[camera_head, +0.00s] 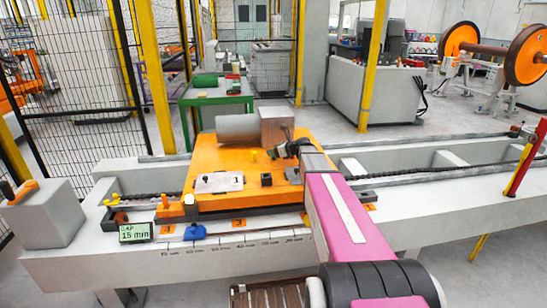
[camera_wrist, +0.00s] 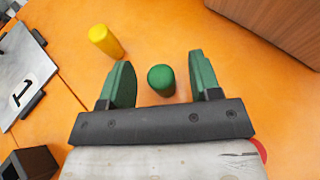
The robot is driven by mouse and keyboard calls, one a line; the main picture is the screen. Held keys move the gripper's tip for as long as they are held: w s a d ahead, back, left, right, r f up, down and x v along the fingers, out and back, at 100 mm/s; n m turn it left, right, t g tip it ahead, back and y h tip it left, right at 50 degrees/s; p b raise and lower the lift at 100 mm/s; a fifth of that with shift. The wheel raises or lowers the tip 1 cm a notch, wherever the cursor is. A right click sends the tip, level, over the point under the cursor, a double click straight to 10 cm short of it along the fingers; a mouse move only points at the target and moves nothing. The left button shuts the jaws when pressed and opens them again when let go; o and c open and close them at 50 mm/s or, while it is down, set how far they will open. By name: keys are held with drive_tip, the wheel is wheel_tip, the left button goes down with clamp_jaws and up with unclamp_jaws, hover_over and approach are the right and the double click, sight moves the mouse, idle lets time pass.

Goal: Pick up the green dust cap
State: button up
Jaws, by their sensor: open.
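The green dust cap (camera_wrist: 161,82) stands on the orange plate in the wrist view. It sits between the two green fingers of my gripper (camera_wrist: 160,74), with a gap on either side. My gripper is open and holds nothing. In the head view my gripper (camera_head: 281,153) is over the right part of the orange plate, in front of the grey block. I cannot make out the green cap in the head view.
A metal plate marked 1 (camera_wrist: 22,70) and a small black square holder (camera_wrist: 30,163) lie farther left. A large brown-looking block (camera_wrist: 275,25) is at the upper right. Orange plate (camera_head: 215,201) is clear between them.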

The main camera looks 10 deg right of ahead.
drive_tip(key=shift+w+a+f, duration=0.15)
drive_tip(key=shift+w+a, duration=0.05)
drive_tip(key=shift+w, duration=0.05)
drive_tip(key=c, duration=1)
